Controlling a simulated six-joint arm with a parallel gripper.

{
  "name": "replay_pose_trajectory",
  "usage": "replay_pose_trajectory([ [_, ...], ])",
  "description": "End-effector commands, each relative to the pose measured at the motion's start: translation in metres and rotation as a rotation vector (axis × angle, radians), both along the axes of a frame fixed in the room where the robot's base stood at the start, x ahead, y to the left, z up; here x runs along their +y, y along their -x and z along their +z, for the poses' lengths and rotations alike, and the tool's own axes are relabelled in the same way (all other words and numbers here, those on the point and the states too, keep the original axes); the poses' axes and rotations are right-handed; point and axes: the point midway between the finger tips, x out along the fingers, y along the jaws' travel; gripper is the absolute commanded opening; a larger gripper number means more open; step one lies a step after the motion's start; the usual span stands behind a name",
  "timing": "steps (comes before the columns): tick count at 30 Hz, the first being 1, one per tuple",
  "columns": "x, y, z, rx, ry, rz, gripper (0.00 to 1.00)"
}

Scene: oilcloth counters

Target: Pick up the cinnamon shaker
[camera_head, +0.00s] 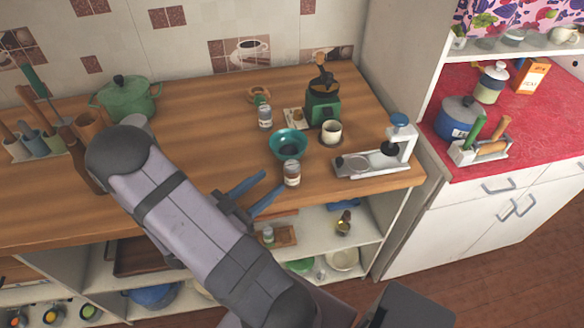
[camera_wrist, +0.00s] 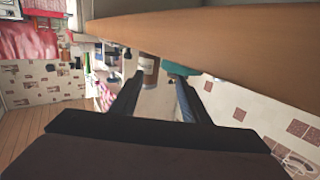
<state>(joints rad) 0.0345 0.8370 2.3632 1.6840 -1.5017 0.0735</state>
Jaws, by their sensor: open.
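A small jar-like shaker with brown contents and a pale label (camera_head: 292,173), which looks like the cinnamon shaker, stands upright near the counter's front edge. My gripper (camera_head: 273,180) is open and empty just left of it, its blue fingers pointing toward it. In the wrist view the brown shaker (camera_wrist: 148,68) shows ahead between the fingertips of my gripper (camera_wrist: 160,78), nearer the left finger. I cannot tell that either finger touches it. A similar shaker (camera_head: 265,117) with paler contents stands farther back; its label is too small to read.
A teal bowl (camera_head: 288,144) sits right behind the brown shaker. A cup (camera_head: 331,131), a green grinder (camera_head: 322,100) and a metal press-like device (camera_head: 376,160) stand to the right. A green pot (camera_head: 128,99) is at back left. The wooden counter (camera_head: 200,110) is clear mid-left.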

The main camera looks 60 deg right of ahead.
Motion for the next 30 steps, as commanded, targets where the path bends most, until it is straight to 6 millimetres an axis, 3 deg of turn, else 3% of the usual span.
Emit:
replay_pose_trajectory([
  [5, -0.002, 0.019, -0.004, 0.017, 0.010, -0.044, 0.42],
  [25, -0.026, 0.024, -0.006, 0.018, 0.010, -0.046, 0.42],
  [30, -0.041, 0.029, -0.008, 0.020, 0.008, -0.049, 0.42],
])
